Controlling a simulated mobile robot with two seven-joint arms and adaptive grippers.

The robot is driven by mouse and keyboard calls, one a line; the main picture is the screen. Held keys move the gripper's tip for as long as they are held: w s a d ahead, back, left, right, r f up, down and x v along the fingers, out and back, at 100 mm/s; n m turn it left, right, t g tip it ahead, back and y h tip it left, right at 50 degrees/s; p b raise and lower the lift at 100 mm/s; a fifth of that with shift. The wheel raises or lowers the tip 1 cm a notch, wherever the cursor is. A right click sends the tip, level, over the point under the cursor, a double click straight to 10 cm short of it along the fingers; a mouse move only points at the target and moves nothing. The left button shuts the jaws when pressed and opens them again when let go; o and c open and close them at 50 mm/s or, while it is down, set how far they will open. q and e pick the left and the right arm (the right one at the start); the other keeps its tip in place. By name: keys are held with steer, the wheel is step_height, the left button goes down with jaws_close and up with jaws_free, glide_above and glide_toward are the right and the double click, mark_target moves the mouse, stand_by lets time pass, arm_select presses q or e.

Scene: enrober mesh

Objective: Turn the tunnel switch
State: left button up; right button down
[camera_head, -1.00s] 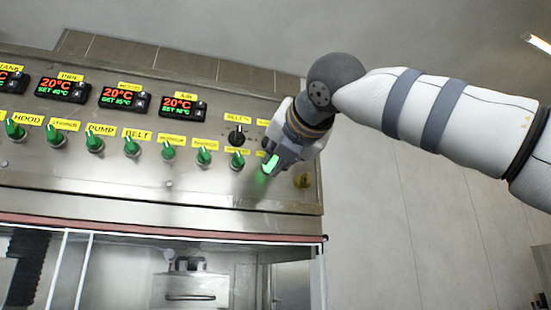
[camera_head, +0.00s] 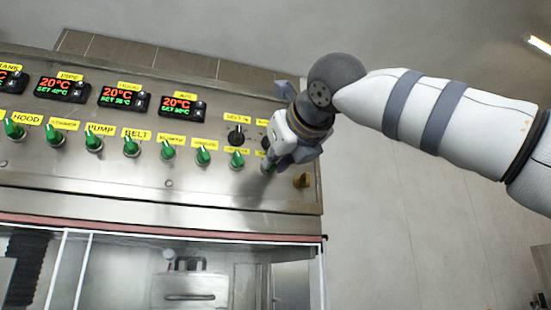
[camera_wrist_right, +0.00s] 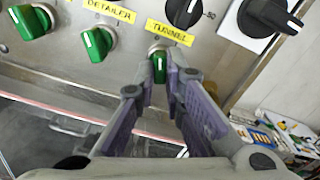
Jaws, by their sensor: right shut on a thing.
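The tunnel switch is a small green knob (camera_wrist_right: 159,66) under the yellow TUNNEL label (camera_wrist_right: 170,32) in the right wrist view. My right gripper (camera_wrist_right: 160,84) has one finger on each side of this knob and is shut on it. In the head view my right gripper (camera_head: 271,163) is at the right end of the panel's lower knob row and hides most of the switch. The knob looks dark there, and its exact angle is hard to tell. My left gripper is not in view.
The steel control panel (camera_head: 110,190) carries several green knobs, with the DETAILER knob (camera_wrist_right: 98,43) close beside the tunnel switch. Black knobs (camera_wrist_right: 184,12) sit above. Free space lies right of the panel.

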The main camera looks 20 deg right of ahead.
steer(key=shift+n, duration=0.8)
steer(key=c, duration=1.7)
jaws_free()
steer(key=shift+s, duration=0.1)
steer(key=s, duration=1.2)
steer(key=shift+d, duration=0.25)
steer(key=shift+w, duration=0.1)
